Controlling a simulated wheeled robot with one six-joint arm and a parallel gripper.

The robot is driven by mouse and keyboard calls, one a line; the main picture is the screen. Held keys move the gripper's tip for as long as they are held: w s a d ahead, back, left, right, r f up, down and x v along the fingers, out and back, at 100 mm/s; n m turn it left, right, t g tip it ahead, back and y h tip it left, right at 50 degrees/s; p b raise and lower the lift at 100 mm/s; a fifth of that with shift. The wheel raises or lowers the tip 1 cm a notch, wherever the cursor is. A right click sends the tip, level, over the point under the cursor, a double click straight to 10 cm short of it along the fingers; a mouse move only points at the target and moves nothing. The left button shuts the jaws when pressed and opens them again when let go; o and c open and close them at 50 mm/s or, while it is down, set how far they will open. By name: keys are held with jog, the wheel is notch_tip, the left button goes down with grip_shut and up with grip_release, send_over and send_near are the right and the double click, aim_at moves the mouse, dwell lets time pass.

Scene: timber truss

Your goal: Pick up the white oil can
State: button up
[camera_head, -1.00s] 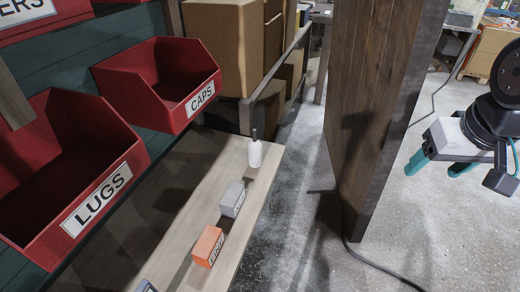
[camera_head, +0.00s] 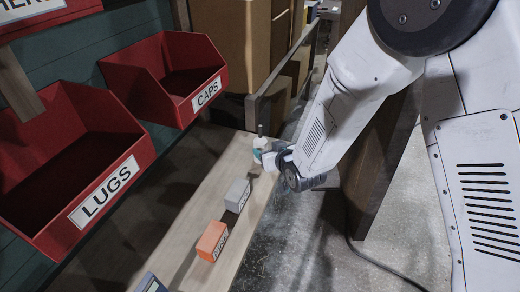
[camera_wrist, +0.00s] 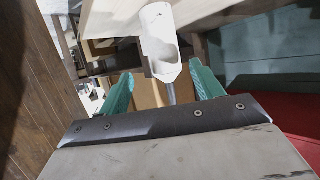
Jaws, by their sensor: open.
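The white oil can (camera_head: 260,142) stands at the far end of the wooden shelf, its thin dark spout pointing up. Its lower part is hidden behind my gripper (camera_head: 263,156) in the head view. In the wrist view the white oil can (camera_wrist: 160,38) shows at top centre, its grey spout running down between the teal fingers. My gripper (camera_wrist: 160,84) is open, with one finger to each side of the can's line. I cannot tell whether either finger touches the can.
A grey box (camera_head: 237,195) and an orange box (camera_head: 212,241) stand nearer on the shelf (camera_head: 195,222). Red bins labelled CAPS (camera_head: 165,82) and LUGS (camera_head: 70,170) hang to the left. A wooden post (camera_head: 375,180) stands to the right, partly behind my arm.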

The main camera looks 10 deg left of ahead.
aim_at(258, 146)
jog(key=shift+a+f, duration=0.35)
jog(key=shift+w+a+f, duration=0.1)
jog(key=shift+a+f, duration=0.05)
jog(key=shift+a, duration=0.1)
jog(key=x, duration=0.7)
jog(key=shift+f, duration=0.1)
jog(key=c, duration=1.2)
jog(key=shift+c, duration=0.4)
